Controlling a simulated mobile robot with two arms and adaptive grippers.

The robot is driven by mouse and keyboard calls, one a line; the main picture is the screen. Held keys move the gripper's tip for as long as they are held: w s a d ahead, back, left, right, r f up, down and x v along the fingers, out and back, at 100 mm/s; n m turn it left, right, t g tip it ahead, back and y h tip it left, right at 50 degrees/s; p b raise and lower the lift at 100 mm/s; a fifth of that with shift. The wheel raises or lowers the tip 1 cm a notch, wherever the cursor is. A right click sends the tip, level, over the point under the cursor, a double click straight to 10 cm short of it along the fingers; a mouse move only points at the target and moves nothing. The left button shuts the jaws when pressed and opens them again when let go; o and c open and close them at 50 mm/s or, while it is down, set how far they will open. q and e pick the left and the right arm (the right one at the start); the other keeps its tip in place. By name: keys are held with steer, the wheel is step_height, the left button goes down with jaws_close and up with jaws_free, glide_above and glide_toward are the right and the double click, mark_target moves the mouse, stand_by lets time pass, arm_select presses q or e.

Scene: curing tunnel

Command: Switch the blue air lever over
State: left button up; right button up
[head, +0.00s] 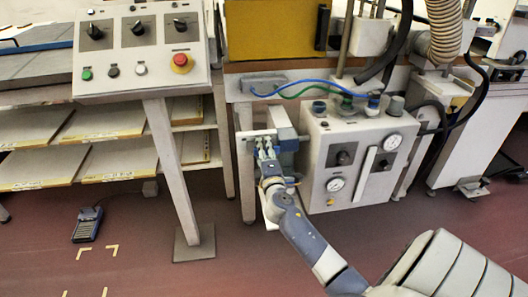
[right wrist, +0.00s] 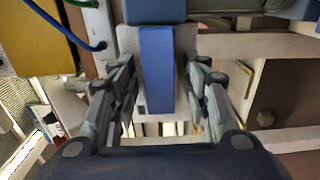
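The blue air lever (right wrist: 158,72) shows in the right wrist view as a flat blue bar below a wider blue block (right wrist: 155,10), in front of a pale plate. My right gripper (right wrist: 162,78) is open, with one finger on each side of the lever and a visible gap to it on both sides. In the head view, my right gripper (head: 266,150) is at the valve on the left side of the grey air unit (head: 318,150). The fingers and wrist largely hide the lever there. My left gripper is not in view.
The air unit carries gauges, knobs and blue and green hoses (head: 300,84). A control panel (head: 140,45) with a red stop button stands at upper left, on a post. Shelves with boards (head: 105,130) are behind it. A foot pedal (head: 88,224) lies on the floor.

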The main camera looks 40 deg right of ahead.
steer(key=shift+s, duration=0.1)
steer(key=v, duration=1.2)
steer(key=shift+f, duration=0.1)
